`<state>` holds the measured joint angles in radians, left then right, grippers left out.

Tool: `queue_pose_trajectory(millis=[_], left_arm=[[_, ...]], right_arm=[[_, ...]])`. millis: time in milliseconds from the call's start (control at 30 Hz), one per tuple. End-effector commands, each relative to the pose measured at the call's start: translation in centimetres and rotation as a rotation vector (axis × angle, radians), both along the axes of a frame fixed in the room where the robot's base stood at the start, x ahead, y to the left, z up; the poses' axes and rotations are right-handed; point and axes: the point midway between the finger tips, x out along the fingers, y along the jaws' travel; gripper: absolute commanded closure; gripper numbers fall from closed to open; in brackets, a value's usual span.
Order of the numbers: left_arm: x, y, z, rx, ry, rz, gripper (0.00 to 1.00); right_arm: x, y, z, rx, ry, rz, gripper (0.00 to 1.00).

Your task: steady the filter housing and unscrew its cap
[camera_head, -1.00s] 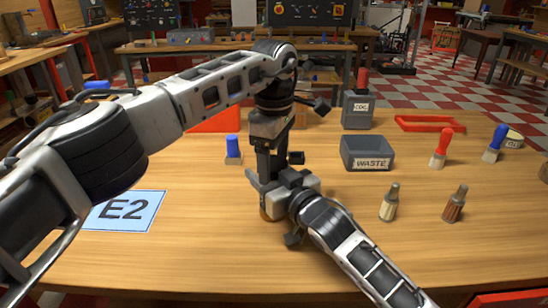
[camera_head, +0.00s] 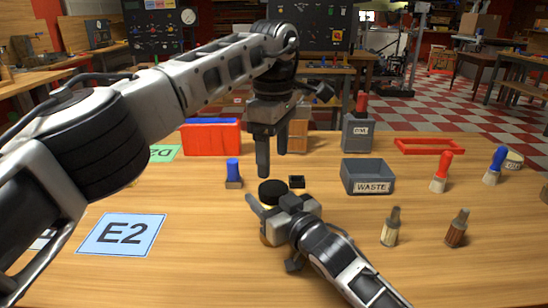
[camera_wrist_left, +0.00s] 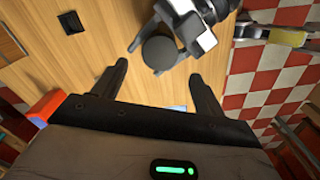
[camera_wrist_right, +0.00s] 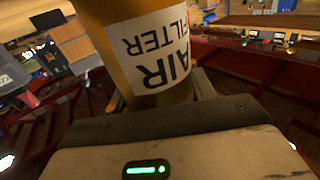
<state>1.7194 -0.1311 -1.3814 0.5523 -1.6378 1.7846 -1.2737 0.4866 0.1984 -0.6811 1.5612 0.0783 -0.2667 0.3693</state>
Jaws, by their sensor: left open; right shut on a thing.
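The filter housing (camera_wrist_right: 155,50) is an amber cylinder with a white label reading AIR FILTER in the right wrist view. In the head view my right gripper (camera_head: 282,213) is shut around it, hiding most of it. Its round black cap (camera_head: 272,190) sits on top, upright on the housing. My left gripper (camera_head: 272,165) is open and empty above the cap, its fingers pointing down. In the left wrist view the cap (camera_wrist_left: 160,52) lies beyond and between the two spread fingertips, apart from them.
A blue-handled brush (camera_head: 233,173) stands to the left. Brushes (camera_head: 390,226) stand at right. The E2 mat (camera_head: 122,235) lies on clear table at left.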

Motion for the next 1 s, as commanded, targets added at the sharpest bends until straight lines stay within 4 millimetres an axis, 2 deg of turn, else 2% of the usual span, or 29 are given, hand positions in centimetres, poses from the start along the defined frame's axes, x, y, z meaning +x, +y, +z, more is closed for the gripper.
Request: queue_pose_trajectory(millis=[200, 400, 567, 833, 1000], left_arm=[[0.0, 0.1, -3.6, 0.002, 0.004, 0.0, 0.28], [0.0, 0.1, -6.1, 0.0, 0.001, 0.001, 0.28], [0.0, 0.1, -7.0, 0.001, -0.001, 0.001, 0.28], [0.0, 0.1, -7.1, 0.001, -0.001, 0.001, 0.28], [0.0, 0.1, -7.1, 0.0, -0.001, 0.001, 0.73]], right_arm=[[0.0, 0.0, -0.1, -0.001, 0.0, -0.001, 1.0], [0.0, -0.1, 0.0, -0.001, 0.0, -0.001, 1.0], [0.0, -0.1, 0.0, -0.001, 0.0, -0.001, 1.0], [0.0, -0.1, 0.0, -0.002, 0.0, -0.001, 1.0], [0.1, -0.1, 0.0, -0.002, 0.0, -0.002, 1.0]])
